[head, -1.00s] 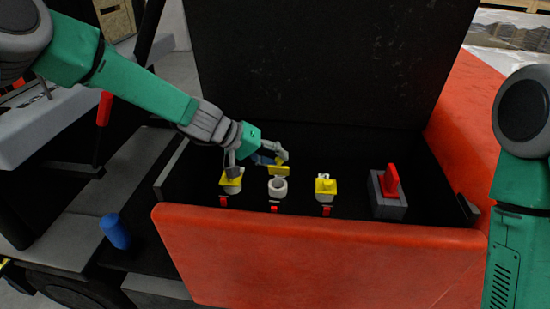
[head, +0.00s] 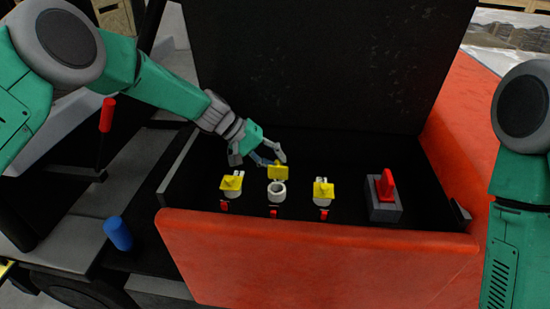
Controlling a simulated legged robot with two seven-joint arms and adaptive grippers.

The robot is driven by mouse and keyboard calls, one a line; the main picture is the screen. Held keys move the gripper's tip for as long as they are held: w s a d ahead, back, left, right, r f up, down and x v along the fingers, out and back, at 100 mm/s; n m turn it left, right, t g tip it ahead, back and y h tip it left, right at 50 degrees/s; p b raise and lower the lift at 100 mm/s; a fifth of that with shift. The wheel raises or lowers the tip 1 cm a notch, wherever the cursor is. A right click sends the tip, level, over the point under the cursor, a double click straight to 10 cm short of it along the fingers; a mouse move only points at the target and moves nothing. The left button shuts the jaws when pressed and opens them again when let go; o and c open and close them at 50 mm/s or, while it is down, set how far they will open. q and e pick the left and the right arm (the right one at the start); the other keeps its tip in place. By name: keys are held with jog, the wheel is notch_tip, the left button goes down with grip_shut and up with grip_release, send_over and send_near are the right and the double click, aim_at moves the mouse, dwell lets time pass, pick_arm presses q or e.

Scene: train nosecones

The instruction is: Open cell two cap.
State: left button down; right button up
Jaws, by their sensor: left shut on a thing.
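Three white cells stand in a row in the dark bay, each with a yellow cap. The middle cell (head: 276,191) has an open round mouth, and its yellow cap (head: 278,172) stands raised at the far side. The left cell's cap (head: 231,184) and the right cell's cap (head: 323,188) lie over their cells. My left gripper (head: 262,160) is at the raised middle cap, just behind the open mouth, and is shut on that cap. The exact finger contact is hard to see. My right gripper is out of the picture; only its arm shows at the right edge.
A red lever on a grey block (head: 386,207) stands right of the cells. Small red tabs (head: 273,212) sit before the cells. An orange front wall (head: 320,255) and a tall black panel (head: 330,60) bound the bay. A blue cylinder (head: 118,233) is outside, left.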

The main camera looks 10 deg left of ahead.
pick_arm(q)
jog(key=shift+w+f+n+g+b, duration=0.4)
jog(key=shift+w+g+b, duration=0.25)
jog(key=shift+b, duration=0.45)
jog(key=shift+w+a+n+g+b, duration=0.1)
jog(key=shift+w+n+g+b, duration=0.15)
jog(key=shift+g+b, duration=0.6)
jog(key=shift+r, duration=0.1)
jog(key=c, duration=1.7)
grip_release()
jog(key=shift+o, duration=0.3)
